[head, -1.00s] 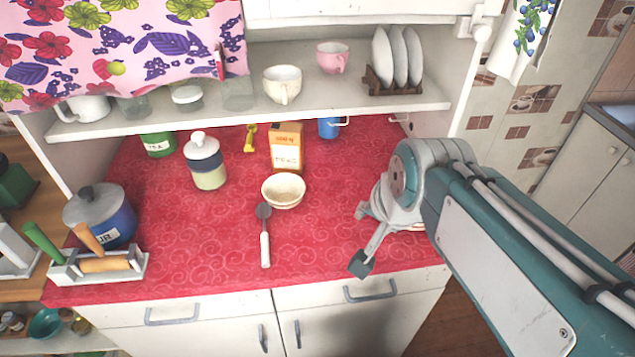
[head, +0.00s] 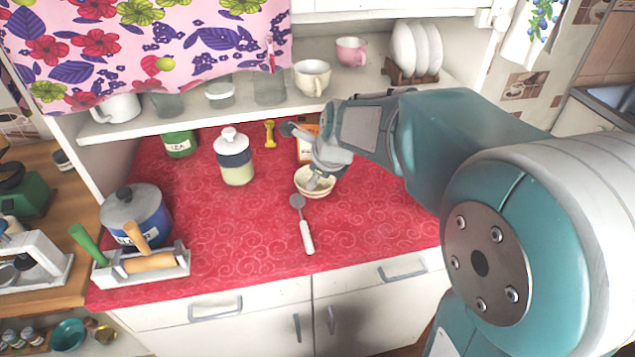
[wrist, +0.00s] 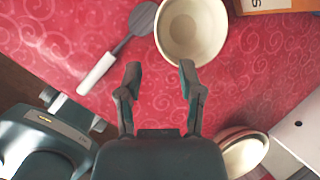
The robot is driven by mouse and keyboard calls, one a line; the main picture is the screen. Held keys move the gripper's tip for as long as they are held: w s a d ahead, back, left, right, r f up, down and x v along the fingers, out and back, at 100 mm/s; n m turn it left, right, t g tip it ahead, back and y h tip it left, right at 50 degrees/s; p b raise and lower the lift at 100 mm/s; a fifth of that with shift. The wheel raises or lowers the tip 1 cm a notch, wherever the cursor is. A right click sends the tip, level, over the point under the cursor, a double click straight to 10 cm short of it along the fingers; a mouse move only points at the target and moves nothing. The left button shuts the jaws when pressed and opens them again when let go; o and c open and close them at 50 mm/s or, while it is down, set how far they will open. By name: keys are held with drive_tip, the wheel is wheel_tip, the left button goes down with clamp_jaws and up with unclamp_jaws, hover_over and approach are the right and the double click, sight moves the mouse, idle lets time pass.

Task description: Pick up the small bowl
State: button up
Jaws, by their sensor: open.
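A small cream bowl (head: 318,190) sits upright on the red cloth, and it looks empty. It also shows at the top of the wrist view (wrist: 190,30), cut off by the edge. My gripper (head: 302,156) is over the bowl in the head view, hiding part of its far side. In the wrist view my gripper (wrist: 160,69) is open with nothing between its fingers. Its right fingertip overlaps the bowl's near rim; I cannot tell whether they touch.
A grey spatula with a white handle (head: 307,237) lies beside the bowl. An orange box (head: 304,150) stands behind, partly hidden. A white-and-blue jar (head: 235,160) stands left. Another cream, brown-edged dish (wrist: 243,152) shows at lower right.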

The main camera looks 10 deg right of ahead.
sight(304, 190)
drive_tip(key=a+f, duration=0.1)
drive_tip(key=w+a+f, duration=0.1)
drive_tip(key=shift+w+f, duration=0.1)
drive_tip(key=shift+f, duration=0.25)
drive_tip(key=x, duration=0.2)
drive_tip(key=d+x, duration=0.1)
drive_tip(key=x, duration=0.1)
drive_tip(key=shift+w+f, duration=0.35)
drive_tip(key=shift+f, duration=0.05)
drive_tip(key=shift+a, duration=0.15)
drive_tip(key=shift+c, duration=1)
drive_tip(key=shift+a, duration=0.15)
clamp_jaws()
